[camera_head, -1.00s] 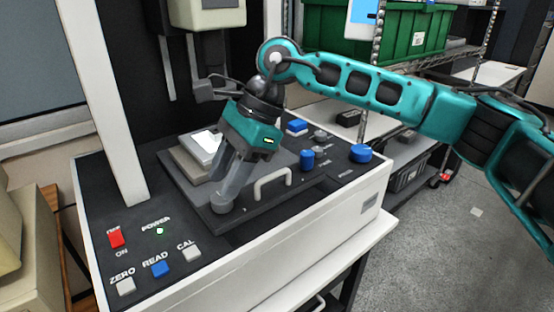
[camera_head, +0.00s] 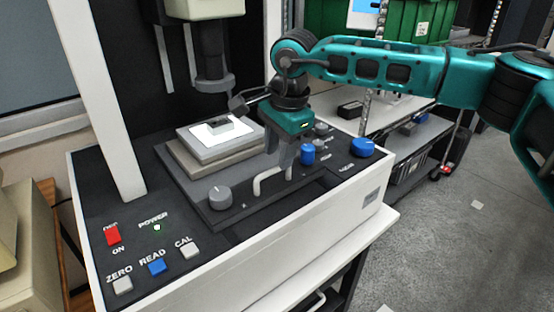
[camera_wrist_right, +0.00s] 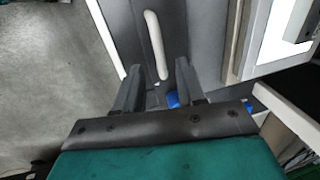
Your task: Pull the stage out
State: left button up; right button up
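The stage (camera_head: 182,184) is a dark flat plate on the machine's top, carrying stacked grey blocks with a bright white top. Its pale bar handle (camera_head: 259,184) stands at the plate's front edge. My right gripper (camera_head: 283,162) is open, pointing down just above and behind the handle, and partly covers it. In the right wrist view my fingers (camera_wrist_right: 158,78) are spread apart and empty, with the handle (camera_wrist_right: 154,42) lying ahead between their lines. I cannot tell whether a finger touches it. My left gripper is not in view.
A grey knob (camera_head: 220,197) sits at the plate's front left. Blue knobs (camera_head: 362,147) stand right of the stage. A red switch (camera_head: 112,235) and several buttons are at front left. The probe head (camera_head: 211,70) hangs above the stage.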

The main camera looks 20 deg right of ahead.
aim_at(276, 168)
jog(key=shift+w+a+f, duration=0.1)
jog(key=shift+w+f, duration=0.05)
jog(key=shift+f, duration=0.65)
jog(key=shift+w+a+f, duration=0.1)
jog(key=shift+w+f, duration=0.05)
jog(key=shift+f, duration=0.65)
grip_shut()
